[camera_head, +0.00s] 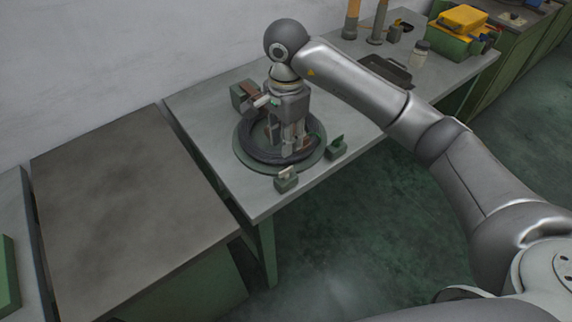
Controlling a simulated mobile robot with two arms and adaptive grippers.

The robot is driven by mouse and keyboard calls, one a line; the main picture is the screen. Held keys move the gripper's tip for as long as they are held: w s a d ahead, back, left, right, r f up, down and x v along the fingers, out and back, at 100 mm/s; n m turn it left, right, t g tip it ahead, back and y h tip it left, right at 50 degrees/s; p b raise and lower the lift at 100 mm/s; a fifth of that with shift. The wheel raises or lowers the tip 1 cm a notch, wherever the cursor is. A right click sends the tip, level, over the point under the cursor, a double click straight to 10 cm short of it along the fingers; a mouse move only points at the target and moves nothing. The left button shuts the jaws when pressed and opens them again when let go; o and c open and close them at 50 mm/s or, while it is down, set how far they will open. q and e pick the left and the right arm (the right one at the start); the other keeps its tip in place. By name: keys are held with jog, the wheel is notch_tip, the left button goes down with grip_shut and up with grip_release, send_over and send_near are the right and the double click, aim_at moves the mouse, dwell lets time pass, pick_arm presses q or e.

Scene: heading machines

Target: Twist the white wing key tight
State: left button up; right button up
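A small green block near the front corner of the bench carries a pale, whitish wing key (287,172) on top. My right gripper (291,147) points down over a round dark-rimmed fixture (246,158), behind the pale key and apart from it. Its fingers reach low inside the ring; whether they are open or closed on something is unclear at this size. A similar block with a green wing key (337,141) stands to the right. A third green block (240,96) with a brownish top sits behind left, partly hidden by my gripper. My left gripper is not in view.
The grey bench (225,182) has bare room left of the fixture. A lower brown-grey table (125,215) stands at left, separated by a gap.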

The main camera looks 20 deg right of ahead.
aim_at(286, 169)
notch_tip(286, 169, down, 10)
jog(key=shift+f+p, duration=0.1)
jog(key=shift+p, duration=1.15)
jog(key=shift+c, duration=0.3)
grip_shut()
